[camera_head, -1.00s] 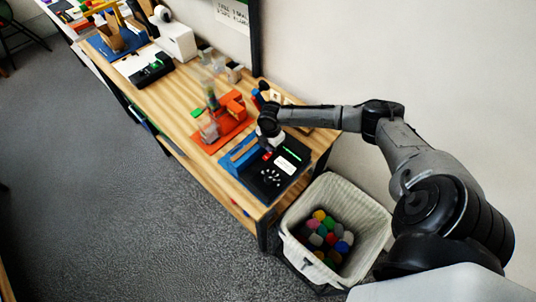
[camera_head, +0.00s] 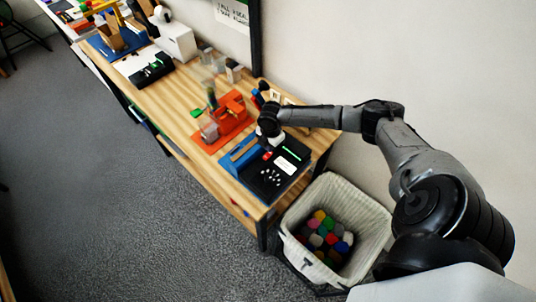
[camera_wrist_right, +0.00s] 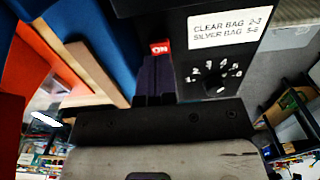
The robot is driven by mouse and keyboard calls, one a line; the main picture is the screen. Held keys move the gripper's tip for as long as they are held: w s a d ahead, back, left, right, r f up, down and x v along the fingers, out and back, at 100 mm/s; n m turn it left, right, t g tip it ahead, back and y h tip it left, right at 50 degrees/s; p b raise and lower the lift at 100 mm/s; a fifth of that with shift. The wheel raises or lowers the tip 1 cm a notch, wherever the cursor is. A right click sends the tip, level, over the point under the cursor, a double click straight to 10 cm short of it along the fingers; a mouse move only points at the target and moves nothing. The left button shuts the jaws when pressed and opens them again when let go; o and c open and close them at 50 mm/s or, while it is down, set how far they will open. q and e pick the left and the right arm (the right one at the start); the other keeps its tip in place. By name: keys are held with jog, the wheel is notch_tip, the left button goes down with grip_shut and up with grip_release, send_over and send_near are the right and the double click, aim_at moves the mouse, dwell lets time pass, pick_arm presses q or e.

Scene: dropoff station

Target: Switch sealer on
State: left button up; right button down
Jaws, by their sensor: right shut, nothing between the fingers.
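The sealer (camera_head: 264,184) is a black box with a blue part on its left side, at the near end of the wooden table. In the right wrist view it shows a white label (camera_wrist_right: 226,27) about clear and silver bags and a numbered dial (camera_wrist_right: 217,84). A red switch (camera_wrist_right: 159,47) marked ON sits beside the label. My right gripper (camera_head: 267,150) is over the sealer, close to the red switch. Its dark fingers (camera_wrist_right: 154,78) are shut and empty, with their tips just by the switch. I cannot tell whether they touch it. My left gripper is out of view.
An orange-red fixture (camera_head: 228,122) stands just left of the sealer. A white basket (camera_head: 373,219) with several coloured blocks stands on the floor by the table's near end. A wall runs behind the table. Grey floor in front is clear.

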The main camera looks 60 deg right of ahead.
jog(key=shift+f, duration=0.15)
dwell(0.4)
jog(key=shift+f+b, duration=0.3)
jog(key=shift+f, duration=0.2)
jog(key=shift+f+b, duration=0.35)
jog(key=shift+f, duration=0.35)
dwell(0.5)
notch_tip(320, 180, up, 2)
jog(key=shift+r+p, duration=0.1)
jog(key=shift+p, duration=1)
notch_tip(320, 180, up, 5)
jog(key=p, duration=0.5)
